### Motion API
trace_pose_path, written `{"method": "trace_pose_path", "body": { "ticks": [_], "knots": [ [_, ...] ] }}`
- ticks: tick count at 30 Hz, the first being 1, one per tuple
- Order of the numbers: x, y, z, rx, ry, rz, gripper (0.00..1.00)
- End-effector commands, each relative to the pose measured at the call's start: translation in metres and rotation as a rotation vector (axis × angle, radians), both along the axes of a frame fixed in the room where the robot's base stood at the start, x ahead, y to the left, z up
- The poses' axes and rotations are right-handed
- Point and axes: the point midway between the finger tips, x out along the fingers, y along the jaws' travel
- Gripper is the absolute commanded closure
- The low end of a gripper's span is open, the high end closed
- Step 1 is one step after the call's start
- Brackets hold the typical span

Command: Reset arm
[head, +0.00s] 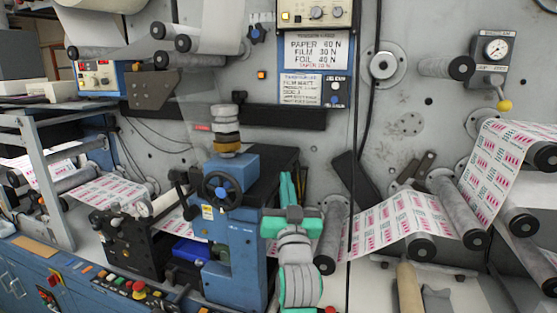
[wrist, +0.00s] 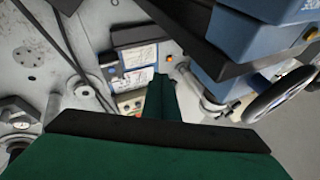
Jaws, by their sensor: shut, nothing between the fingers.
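My gripper (head: 287,178) stands near the middle of the head view, with green fingers pointing up and away from me. It is in front of the grey machine panel, just right of the blue unit with the black handwheel (head: 222,192). In the wrist view the green fingers (wrist: 160,84) are together and nothing shows between them. The fingers point toward the panel with the paper labels and controls (wrist: 130,68). My grey and green wrist hides part of the machine behind it.
A printed web (head: 400,215) runs over rollers at right, close to my gripper. The blue unit with its handwheel (wrist: 280,100) is close on the right in the wrist view. A gauge (head: 495,48) and a label board (head: 315,48) are on the panel. Open space lies above my gripper.

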Motion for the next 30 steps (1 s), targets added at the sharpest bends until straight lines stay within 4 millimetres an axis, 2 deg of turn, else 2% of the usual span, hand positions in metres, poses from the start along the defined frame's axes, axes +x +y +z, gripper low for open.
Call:
{"method": "trace_pose_path", "body": {
  "ticks": [1,3,8,15,20,24,30],
  "knots": [
    [-0.003,0.001,-0.03,0.004,0.024,-0.003,1.0],
    [-0.01,0.002,-0.062,0.006,0.045,-0.008,1.0],
    [-0.031,0.004,-0.133,0.01,0.093,-0.023,1.0],
    [-0.078,0.005,-0.229,0.007,0.165,-0.047,1.0],
    [-0.117,0.006,-0.285,0.002,0.213,-0.062,1.0],
    [-0.156,0.007,-0.329,-0.008,0.255,-0.074,1.0],
    [-0.217,0.009,-0.38,-0.024,0.315,-0.088,1.0]
  ]
}}
